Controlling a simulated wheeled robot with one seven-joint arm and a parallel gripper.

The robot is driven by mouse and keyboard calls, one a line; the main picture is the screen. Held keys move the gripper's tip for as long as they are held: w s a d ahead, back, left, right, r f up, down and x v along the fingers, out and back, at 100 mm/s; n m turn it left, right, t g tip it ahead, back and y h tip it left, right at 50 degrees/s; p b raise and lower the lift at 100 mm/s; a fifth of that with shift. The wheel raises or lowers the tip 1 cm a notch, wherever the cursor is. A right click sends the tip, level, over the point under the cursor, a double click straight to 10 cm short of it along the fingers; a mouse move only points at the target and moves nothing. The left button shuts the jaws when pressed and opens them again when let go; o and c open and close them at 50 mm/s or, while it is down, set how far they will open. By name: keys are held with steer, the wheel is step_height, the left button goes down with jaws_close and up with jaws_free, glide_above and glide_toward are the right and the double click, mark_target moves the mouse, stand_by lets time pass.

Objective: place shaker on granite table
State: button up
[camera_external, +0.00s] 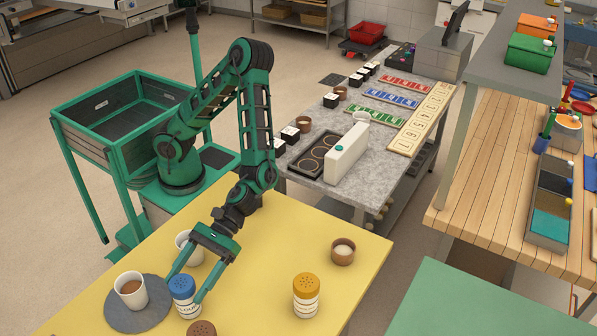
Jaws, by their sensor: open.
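Several shakers stand on the yellow table (250,252). A blue-capped shaker (184,300) stands upright near the front left. A yellow-capped shaker (305,296) stands upright to the right, and a brown-topped one (201,328) is cut off at the bottom edge. My gripper (184,288) is open and pointing down, with a finger on each side of the blue-capped shaker. I cannot tell whether the fingers touch it. The granite table (351,192) is behind the yellow table, to the right of my arm, and carries several items.
A cup of brown drink (130,290) stands on a dark round mat (148,318), close left of my gripper. A white cup (188,247) is just behind it. A small brown bowl (343,251) sits at the yellow table's right. A white box (347,153) and a black tray (312,158) occupy the granite's near part.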

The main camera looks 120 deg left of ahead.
steer(key=shift+o, duration=0.5)
steer(key=v, duration=1.2)
